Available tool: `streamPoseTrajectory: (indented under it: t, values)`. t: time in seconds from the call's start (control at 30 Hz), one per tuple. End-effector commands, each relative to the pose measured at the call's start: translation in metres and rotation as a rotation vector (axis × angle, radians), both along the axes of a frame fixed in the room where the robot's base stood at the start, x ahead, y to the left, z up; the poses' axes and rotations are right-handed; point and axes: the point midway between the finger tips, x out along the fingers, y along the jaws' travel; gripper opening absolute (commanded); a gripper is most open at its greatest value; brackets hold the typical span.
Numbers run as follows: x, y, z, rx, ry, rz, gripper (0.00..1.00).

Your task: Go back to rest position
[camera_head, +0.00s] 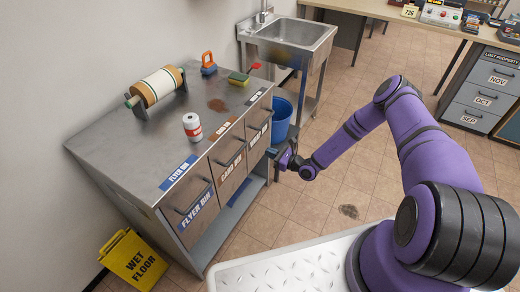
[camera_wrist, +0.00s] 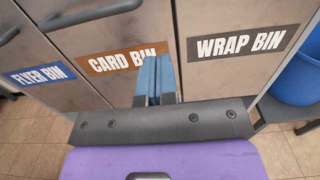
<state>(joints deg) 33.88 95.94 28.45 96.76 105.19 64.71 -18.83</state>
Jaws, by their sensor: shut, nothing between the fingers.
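My purple arm reaches across the right of the head view to the front of the steel cabinet (camera_head: 130,140). My gripper (camera_head: 273,153) is just in front of the cabinet's right-hand doors. In the wrist view its two blue fingers (camera_wrist: 155,78) are pressed together with nothing between them. They point at the cabinet front between the "CARD BIN" label (camera_wrist: 122,58) and the "WRAP BIN" label (camera_wrist: 240,43). I cannot tell whether the fingertips touch the cabinet.
The blue bucket (camera_head: 281,120) stands right of the cabinet, near the sink (camera_head: 290,38). The yellow wet-floor sign (camera_head: 133,262) is at the cabinet's lower left. A paper roll (camera_head: 157,87) and a can (camera_head: 192,127) are on top.

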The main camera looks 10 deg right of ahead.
Motion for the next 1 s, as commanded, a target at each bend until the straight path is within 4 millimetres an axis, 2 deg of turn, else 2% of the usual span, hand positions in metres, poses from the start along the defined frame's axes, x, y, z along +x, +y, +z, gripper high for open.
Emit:
streamPoseTrajectory:
  t: [0.23, 0.43, 0.53, 0.67, 1.0]
  values:
    - [-0.015, -0.015, 0.000, 0.001, 0.001, 0.000, 0.00]
    - [-0.016, -0.016, 0.001, -0.001, -0.001, 0.003, 0.00]
    - [-0.013, -0.016, 0.011, -0.016, -0.021, 0.029, 0.00]
    - [-0.008, -0.016, 0.043, -0.064, -0.072, 0.111, 0.00]
    - [-0.008, -0.007, 0.152, -0.253, -0.241, 0.414, 0.00]
